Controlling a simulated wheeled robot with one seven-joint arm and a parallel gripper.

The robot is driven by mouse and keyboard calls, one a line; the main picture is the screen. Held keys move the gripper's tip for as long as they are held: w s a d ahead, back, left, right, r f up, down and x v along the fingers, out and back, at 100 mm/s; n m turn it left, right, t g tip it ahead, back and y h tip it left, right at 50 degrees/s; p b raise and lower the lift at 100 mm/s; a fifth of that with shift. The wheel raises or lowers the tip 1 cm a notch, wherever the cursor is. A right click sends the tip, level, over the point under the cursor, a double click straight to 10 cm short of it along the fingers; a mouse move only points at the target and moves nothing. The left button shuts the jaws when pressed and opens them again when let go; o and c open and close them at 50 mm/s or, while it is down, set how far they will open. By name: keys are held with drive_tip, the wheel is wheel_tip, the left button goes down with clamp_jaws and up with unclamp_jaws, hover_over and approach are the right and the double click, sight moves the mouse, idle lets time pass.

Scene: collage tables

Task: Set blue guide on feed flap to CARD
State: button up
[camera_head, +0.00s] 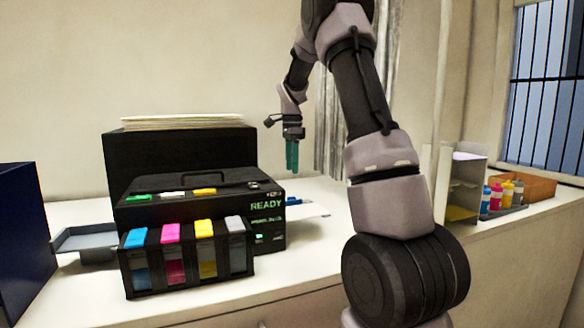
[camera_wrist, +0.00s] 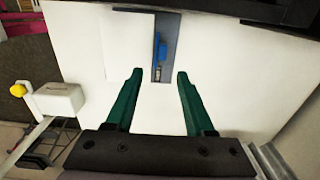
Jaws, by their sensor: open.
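The blue guide (camera_wrist: 159,48) sits in a narrow grey strip of the feed flap (camera_wrist: 165,72), beside a white sheet (camera_wrist: 130,42). In the head view the blue guide (camera_head: 293,201) shows small at the printer's right side, on the feed flap (camera_head: 312,212). No CARD mark is readable. The black printer (camera_head: 185,197) shows READY on its front. My gripper (camera_head: 292,171) points down above the feed flap, apart from it. In the wrist view my gripper (camera_wrist: 159,76) has its green fingers spread and empty, with the blue guide beyond the tips, roughly between them.
Ink tanks with coloured caps (camera_head: 188,258) stand at the printer's front, and a grey tray (camera_head: 85,240) juts out left. A dark blue box (camera_head: 25,240) is at far left. Bottles (camera_head: 502,197) and an orange tray (camera_head: 535,187) stand at right. The counter right of the flap looks clear.

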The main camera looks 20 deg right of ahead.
sight(292, 201)
drive_tip(key=shift+o, duration=0.2)
drive_tip(key=n, duration=0.3)
drive_tip(key=shift+w, duration=0.1)
drive_tip(key=f+n, duration=0.3)
drive_tip(key=n, duration=0.2)
drive_tip(key=f+n, duration=0.4)
drive_tip(key=n, duration=0.1)
drive_tip(key=f+n, duration=0.3)
drive_tip(key=n, duration=0.2)
drive_tip(key=shift+w+f, duration=0.3)
drive_tip(key=shift+f, duration=0.05)
clamp_jaws()
idle(0.7)
